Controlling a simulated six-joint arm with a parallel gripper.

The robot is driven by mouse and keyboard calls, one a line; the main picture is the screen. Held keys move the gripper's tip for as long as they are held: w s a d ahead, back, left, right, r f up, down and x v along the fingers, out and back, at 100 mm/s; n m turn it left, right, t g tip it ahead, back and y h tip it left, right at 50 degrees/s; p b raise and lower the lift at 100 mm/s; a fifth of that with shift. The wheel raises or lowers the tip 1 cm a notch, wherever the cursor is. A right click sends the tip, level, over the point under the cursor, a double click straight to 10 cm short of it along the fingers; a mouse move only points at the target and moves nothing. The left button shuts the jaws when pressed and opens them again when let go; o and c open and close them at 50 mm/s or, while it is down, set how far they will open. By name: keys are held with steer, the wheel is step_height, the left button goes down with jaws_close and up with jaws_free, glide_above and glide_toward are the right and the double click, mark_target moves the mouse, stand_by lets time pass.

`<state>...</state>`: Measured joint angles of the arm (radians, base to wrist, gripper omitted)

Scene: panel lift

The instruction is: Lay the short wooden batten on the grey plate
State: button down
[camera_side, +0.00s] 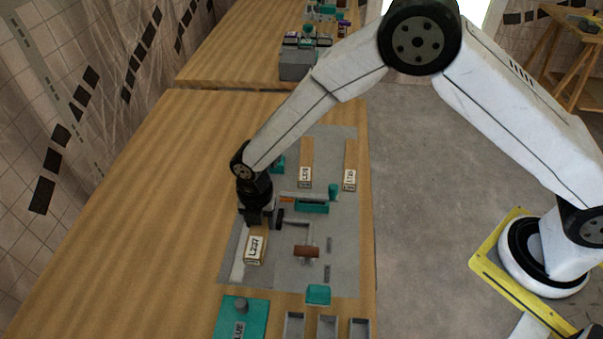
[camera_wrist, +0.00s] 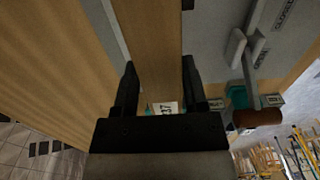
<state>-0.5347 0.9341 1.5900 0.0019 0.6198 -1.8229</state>
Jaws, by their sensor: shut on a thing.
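A wooden batten (camera_side: 261,240) with a white end label, which seems to read L237, is between the fingers of my gripper (camera_side: 265,216) in the side view. In the wrist view the batten (camera_wrist: 149,40) runs lengthwise between the two black fingers of my gripper (camera_wrist: 158,68), which are shut on it. The batten is over the left part of the grey plate (camera_side: 345,225). I cannot tell whether its underside touches the plate. My gripper hides its far end in the side view.
Two other labelled battens (camera_side: 306,160) (camera_side: 350,160) lie farther back on the plate. A teal clamp (camera_side: 312,207) and a brown handle (camera_side: 306,251) are right of the held batten. A teal block with a knob (camera_side: 255,312) and grey bins (camera_side: 327,326) are in front. The table's left is clear.

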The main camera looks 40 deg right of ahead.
mark_target(262, 232)
steer(key=shift+f, duration=0.4)
steer(key=shift+f, duration=1.85)
steer(key=shift+f, duration=0.1)
steer(key=shift+c, duration=0.6)
jaws_free()
steer(key=shift+f, duration=0.1)
steer(key=shift+r, duration=0.2)
steer(key=shift+r, duration=6)
